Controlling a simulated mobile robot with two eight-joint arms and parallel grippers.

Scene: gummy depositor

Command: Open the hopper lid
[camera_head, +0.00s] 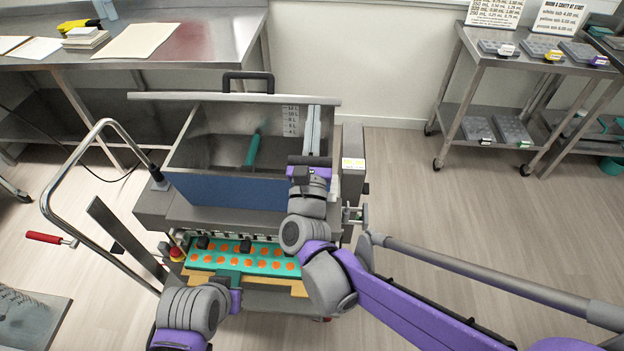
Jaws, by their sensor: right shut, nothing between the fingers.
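The hopper (245,190) is a large open-topped box with a blue front wall, on top of the depositor. Its inside shows, with a teal paddle (253,148) and a level scale at the back right. The lid (180,97) stands raised at the hopper's back, seen nearly edge-on as a long grey strip. Its black handle (248,77) sticks up behind it. My right gripper (314,112) is over the hopper's right end, its fingers shut and empty, pointing toward the back, a little short of the lid.
A teal mould (243,263) with orange cavities lies below the hopper front. A bent metal push handle (48,200) and a red-gripped crank (43,237) stand at left. A steel table (222,42) is behind left, a tray cart (470,92) back right. Floor at right is clear.

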